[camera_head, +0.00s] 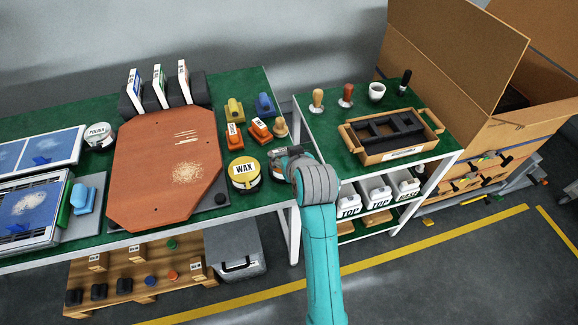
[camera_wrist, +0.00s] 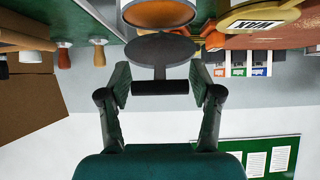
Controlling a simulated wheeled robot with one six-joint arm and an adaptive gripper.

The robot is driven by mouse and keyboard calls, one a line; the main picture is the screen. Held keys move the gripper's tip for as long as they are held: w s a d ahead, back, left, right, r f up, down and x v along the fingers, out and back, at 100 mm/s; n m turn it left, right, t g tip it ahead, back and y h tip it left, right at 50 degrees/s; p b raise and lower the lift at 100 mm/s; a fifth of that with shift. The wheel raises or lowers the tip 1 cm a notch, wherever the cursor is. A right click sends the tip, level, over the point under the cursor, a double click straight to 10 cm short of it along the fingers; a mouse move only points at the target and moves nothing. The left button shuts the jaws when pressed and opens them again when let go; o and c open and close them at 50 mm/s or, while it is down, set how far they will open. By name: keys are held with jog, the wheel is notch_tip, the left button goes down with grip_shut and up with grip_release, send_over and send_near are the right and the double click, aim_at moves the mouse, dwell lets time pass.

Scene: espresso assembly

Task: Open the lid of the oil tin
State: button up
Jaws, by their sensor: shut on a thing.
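The oil tin (camera_wrist: 158,14) is at the top of the wrist view, a round tin showing an orange-brown round face. Its lid (camera_wrist: 162,48), a dark grey disc with a black bar-shaped handle, stands just below it in that view. I cannot tell whether lid and tin still touch. My gripper (camera_wrist: 160,86) is shut on the bar, one finger at each end. In the head view my gripper (camera_head: 284,158) is at the right edge of the left table, beside the yellow WAX tin, and my arm hides much of the oil tin.
The yellow WAX tin (camera_head: 244,173) stands close on the left. Orange blocks (camera_head: 258,130) and a wooden-handled tool (camera_head: 280,126) are just behind. A brown board (camera_head: 160,175) covers the table's middle.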

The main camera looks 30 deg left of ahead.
aim_at(285, 152)
jog(key=shift+w+a+r+g+h, duration=0.4)
jog(key=shift+a+r+g+h, duration=0.05)
jog(key=shift+r+h, duration=0.15)
jog(key=shift+w+a+r+g+h, duration=0.35)
jog(key=shift+a+r+g+h, duration=0.1)
jog(key=shift+r+h, duration=0.1)
jog(key=shift+w+a+r+g+h, duration=0.3)
jog(key=shift+w+a+h, duration=0.05)
jog(key=shift+w+a, duration=0.05)
jog(key=w+a+r, duration=0.1)
jog(key=w+a, duration=0.3)
jog(key=a, duration=0.1)
jog(key=shift+w+a+r, duration=0.25)
jog(key=shift+w+r, duration=0.05)
jog(key=shift+w+a+f, duration=0.2)
jog(key=shift+w+a, duration=0.25)
jog(key=shift+a, duration=0.05)
jog(key=shift+f, duration=0.1)
jog(key=o, duration=1.7)
jog(key=shift+c, duration=0.2)
jog(key=shift+o, duration=0.2)
